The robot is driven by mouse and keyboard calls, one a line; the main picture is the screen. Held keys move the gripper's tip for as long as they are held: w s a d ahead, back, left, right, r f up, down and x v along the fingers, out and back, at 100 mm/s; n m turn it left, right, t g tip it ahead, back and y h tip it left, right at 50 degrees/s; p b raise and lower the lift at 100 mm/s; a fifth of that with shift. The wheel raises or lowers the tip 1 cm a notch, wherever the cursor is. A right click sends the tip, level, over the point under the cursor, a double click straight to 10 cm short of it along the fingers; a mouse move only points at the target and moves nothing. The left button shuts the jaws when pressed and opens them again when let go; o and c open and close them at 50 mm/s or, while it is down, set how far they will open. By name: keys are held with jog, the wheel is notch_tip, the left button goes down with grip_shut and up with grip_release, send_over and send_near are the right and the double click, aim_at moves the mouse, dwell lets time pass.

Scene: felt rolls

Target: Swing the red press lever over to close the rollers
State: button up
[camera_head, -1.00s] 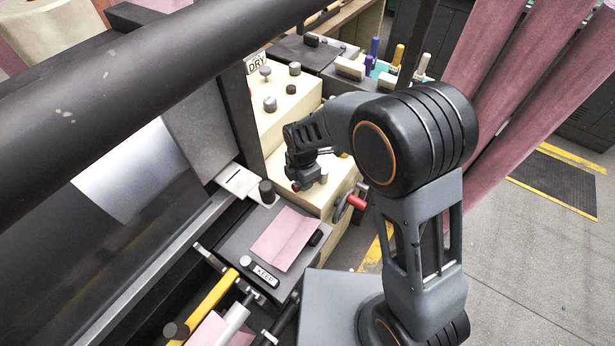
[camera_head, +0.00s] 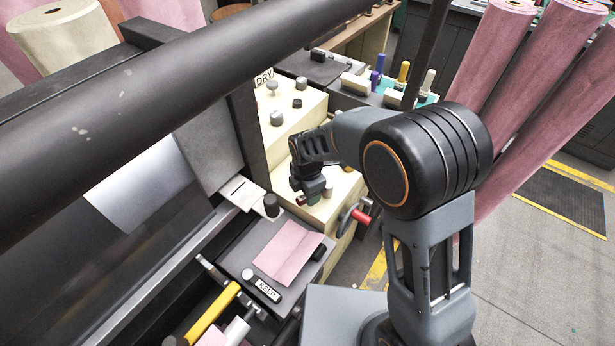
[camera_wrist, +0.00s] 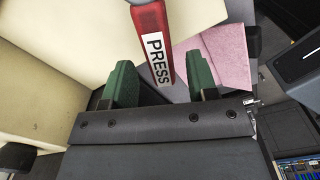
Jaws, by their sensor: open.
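The red press lever (camera_wrist: 151,38), with a white PRESS label, shows in the wrist view. Its labelled end lies between the two green fingers of my gripper (camera_wrist: 160,82), closer to the right finger. The fingers are open, with a gap at the left of the lever; I cannot tell if the right one touches it. In the head view my gripper (camera_head: 312,192) points down over the cream machine housing (camera_head: 290,145), and the lever is mostly hidden beneath it. A long dark roller (camera_head: 150,88) crosses the upper left.
A handwheel with a red grip (camera_head: 361,217) sits right of my gripper on the housing's side. Several knobs top the housing. A dark tray (camera_head: 235,262) with a pink felt piece (camera_head: 288,250) lies in front. Pink felt rolls (camera_head: 500,70) lean at the right.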

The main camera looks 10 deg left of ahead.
notch_tip(320, 180, up, 13)
jog(key=shift+f+b, duration=0.15)
jog(key=shift+b, duration=0.25)
jog(key=shift+d, duration=0.1)
dwell(0.4)
